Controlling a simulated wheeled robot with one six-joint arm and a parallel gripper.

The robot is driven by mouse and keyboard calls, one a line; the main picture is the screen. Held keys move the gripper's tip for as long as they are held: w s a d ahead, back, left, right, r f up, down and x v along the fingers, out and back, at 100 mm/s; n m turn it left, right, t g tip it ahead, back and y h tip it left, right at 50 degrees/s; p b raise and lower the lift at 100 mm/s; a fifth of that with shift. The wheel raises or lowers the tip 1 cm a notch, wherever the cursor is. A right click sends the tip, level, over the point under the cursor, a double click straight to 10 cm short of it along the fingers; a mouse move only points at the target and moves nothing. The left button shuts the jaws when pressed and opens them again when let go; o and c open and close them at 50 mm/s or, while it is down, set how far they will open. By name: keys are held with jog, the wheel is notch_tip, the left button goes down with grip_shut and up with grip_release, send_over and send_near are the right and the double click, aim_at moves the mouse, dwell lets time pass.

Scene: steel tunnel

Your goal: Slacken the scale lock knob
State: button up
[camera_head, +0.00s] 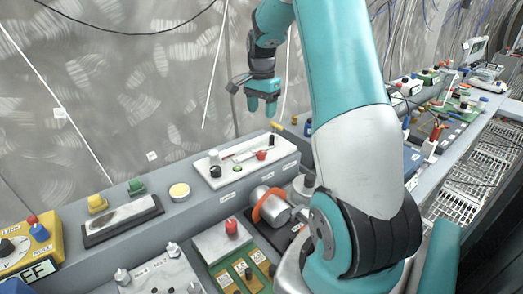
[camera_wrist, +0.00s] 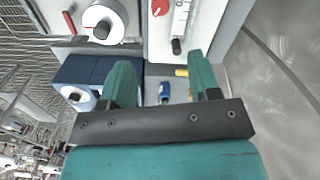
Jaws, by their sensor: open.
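A white panel (camera_head: 245,160) with a printed scale sits on the grey bench ledge. I cannot read which knob is the scale lock knob. My gripper (camera_head: 262,104) is open and empty, above and behind the panel in the head view. In the wrist view, the open fingers (camera_wrist: 163,82) are apart, with the panel's red knob (camera_wrist: 160,7) and black knob (camera_wrist: 177,45) beyond them.
A silver cylinder with an orange band (camera_head: 271,206) lies right of a red-knobbed box (camera_head: 231,228). A black-framed plate (camera_head: 122,220) and yellow box (camera_head: 25,248) stand left. The wrist view shows a blue box (camera_wrist: 85,70). The wall (camera_head: 130,90) is close behind.

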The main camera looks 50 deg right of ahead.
aim_at(261, 152)
notch_tip(261, 152, down, 15)
jog(key=p, duration=0.2)
jog(key=shift+f+p, duration=0.2)
jog(key=shift+p, duration=0.2)
jog(key=c, duration=0.9)
